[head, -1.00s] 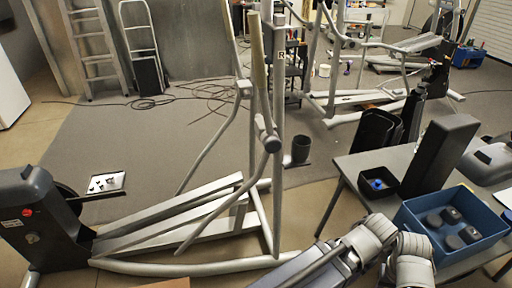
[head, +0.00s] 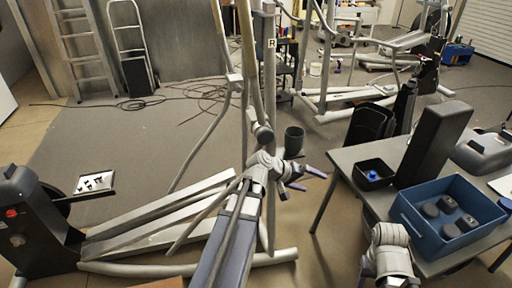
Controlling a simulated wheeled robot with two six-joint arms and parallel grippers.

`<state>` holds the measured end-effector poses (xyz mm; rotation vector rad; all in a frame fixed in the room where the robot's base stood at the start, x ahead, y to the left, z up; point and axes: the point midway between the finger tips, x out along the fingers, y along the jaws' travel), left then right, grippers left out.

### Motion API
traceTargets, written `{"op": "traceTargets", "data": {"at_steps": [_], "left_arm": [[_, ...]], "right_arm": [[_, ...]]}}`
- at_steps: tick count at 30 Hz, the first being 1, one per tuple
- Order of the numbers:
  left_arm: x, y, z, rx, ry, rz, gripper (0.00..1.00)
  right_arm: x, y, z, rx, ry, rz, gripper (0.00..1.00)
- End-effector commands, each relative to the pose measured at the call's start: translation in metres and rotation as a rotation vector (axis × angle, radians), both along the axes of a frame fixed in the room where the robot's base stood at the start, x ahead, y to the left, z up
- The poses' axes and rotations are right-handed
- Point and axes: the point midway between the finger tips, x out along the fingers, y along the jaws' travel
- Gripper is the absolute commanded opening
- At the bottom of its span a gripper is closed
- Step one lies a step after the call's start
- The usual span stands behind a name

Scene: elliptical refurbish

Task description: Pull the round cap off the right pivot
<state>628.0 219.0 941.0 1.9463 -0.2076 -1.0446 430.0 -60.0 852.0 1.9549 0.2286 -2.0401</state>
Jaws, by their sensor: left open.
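The elliptical trainer stands at the left and centre, with an upright post (head: 269,70) that carries an "R" label. At the right pivot, a round grey cap (head: 263,133) sits on the joint of the swinging arm. My left gripper (head: 314,183) is open, its two dark fingers spread and pointing right, with nothing between them. It shows just below and to the right of the cap, apart from it in the picture; the depth gap is hard to judge. My right arm is folded at the lower right, and its gripper does not show.
A grey table (head: 350,160) at the right holds a blue crate (head: 425,235) with dark round parts, a small black bin (head: 373,174) and a tall black cover (head: 432,145). A dark cup (head: 293,142) stands behind my gripper. A white tray (head: 95,183) with small parts lies left.

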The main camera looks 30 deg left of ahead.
Motion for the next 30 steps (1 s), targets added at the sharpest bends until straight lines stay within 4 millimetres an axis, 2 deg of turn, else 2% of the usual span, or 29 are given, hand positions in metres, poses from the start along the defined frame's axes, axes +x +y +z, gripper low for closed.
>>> {"op": "traceTargets", "data": {"at_steps": [1, 3, 6, 9, 12, 16, 22, 30], "left_arm": [[0.013, 0.042, 0.006, -0.069, -0.054, 0.107, 1.0], [0.022, 0.086, 0.022, -0.154, -0.125, 0.225, 1.0], [0.026, 0.141, 0.04, -0.247, -0.206, 0.361, 1.0], [0.024, 0.182, 0.053, -0.312, -0.266, 0.457, 1.0], [0.02, 0.208, 0.061, -0.352, -0.305, 0.518, 1.0], [0.018, 0.224, 0.067, -0.376, -0.329, 0.554, 1.0], [0.021, 0.225, 0.067, -0.38, -0.333, 0.558, 1.0], [0.057, 0.218, 0.06, -0.38, -0.331, 0.554, 1.0]], "right_arm": [[0.0, 0.0, -0.009, 0.0, 0.0, 0.0, 0.5], [0.0, 0.0, -0.014, 0.0, 0.0, 0.0, 0.5], [0.0, 0.0, -0.019, 0.0, 0.0, 0.0, 0.5], [0.0, 0.0, -0.022, 0.0, 0.0, 0.0, 0.5], [0.0, 0.0, -0.024, 0.0, 0.0, 0.0, 0.5], [0.0, 0.0, -0.024, 0.0, 0.0, 0.0, 0.5], [0.0, 0.0, -0.025, 0.0, 0.0, 0.0, 0.5], [0.0, 0.0, -0.032, 0.0, 0.0, 0.0, 0.5]]}}
